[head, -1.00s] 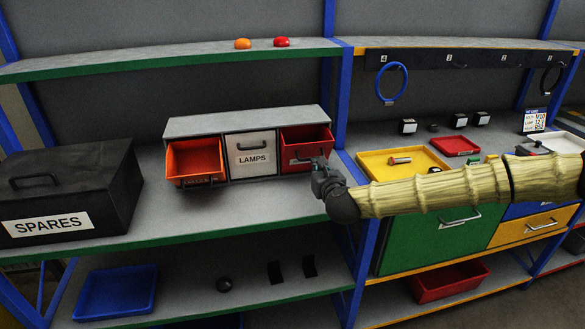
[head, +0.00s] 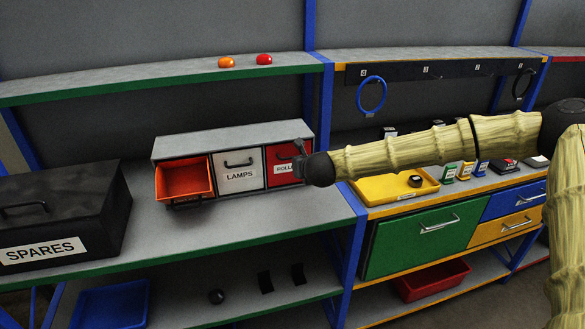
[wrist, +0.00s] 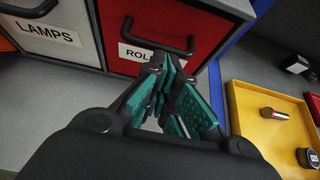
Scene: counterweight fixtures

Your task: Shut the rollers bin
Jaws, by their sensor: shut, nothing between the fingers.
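The rollers bin (head: 283,165) is the red bin at the right end of a grey three-bin cabinet. Its front looks level with the white lamps bin (head: 240,172) beside it. In the wrist view its red front (wrist: 158,48) has a dark handle and a white label that reads "ROL", the rest hidden by my fingers. My gripper (head: 300,150) is at the right side of that front in the head view. In the wrist view my gripper (wrist: 168,85) is shut and empty, its teal-padded fingertips close to the handle; I cannot tell whether they touch.
The orange bin (head: 184,180) at the left end stands open. A black SPARES box (head: 60,205) is at the left. A yellow tray (head: 395,188) holding small parts lies to the right, past a blue post (head: 318,110). The shelf in front of the cabinet is clear.

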